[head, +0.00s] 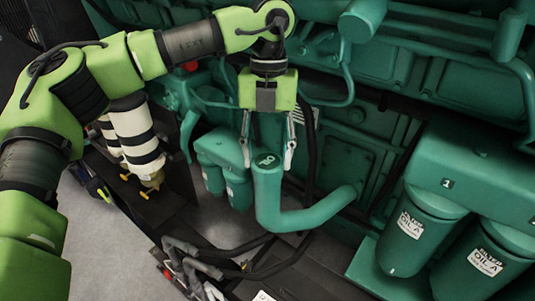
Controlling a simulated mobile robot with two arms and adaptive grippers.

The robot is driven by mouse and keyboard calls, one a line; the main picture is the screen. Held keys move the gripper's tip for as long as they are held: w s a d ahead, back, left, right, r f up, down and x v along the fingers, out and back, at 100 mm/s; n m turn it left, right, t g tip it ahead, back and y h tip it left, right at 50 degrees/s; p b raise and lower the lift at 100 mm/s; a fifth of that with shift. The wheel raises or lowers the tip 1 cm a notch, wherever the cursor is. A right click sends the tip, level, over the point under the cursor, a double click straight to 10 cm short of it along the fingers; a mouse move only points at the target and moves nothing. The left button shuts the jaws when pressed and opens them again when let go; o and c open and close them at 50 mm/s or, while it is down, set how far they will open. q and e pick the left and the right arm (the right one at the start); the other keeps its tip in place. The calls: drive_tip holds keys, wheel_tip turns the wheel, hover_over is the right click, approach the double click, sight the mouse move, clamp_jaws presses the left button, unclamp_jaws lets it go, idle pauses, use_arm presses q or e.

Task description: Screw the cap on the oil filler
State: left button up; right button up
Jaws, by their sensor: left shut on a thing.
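The oil filler (270,200) is a thick teal pipe that rises from an elbow at the engine's side. On its top is a teal cap (266,160) with a dark "OIL" mark. My left gripper (267,156) comes down from above, with one finger on each side of the cap, and is shut on it. The cap sits at the mouth of the filler; I cannot tell how far it is screwed down. My right gripper is not in view.
Teal filters (405,235) with white labels stand at the right. Smaller filters (238,185) stand just left of the filler. White cylinders with black bands (135,130) stand farther left. Dark hoses (312,150) run close behind the gripper, and more hoses lie below.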

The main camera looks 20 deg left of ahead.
use_arm(q)
drive_tip(key=shift+f, duration=0.2)
idle(0.4)
idle(0.4)
drive_tip(key=shift+f+b, duration=0.15)
drive_tip(key=shift+b, duration=0.25)
drive_tip(key=shift+d+m, duration=0.1)
drive_tip(key=shift+m, duration=1)
drive_tip(key=shift+m+p, duration=0.3)
drive_tip(key=shift+m, duration=0.9)
drive_tip(key=shift+d+m+y, duration=0.1)
drive_tip(key=shift+m+y, duration=0.2)
drive_tip(key=shift+m, duration=2)
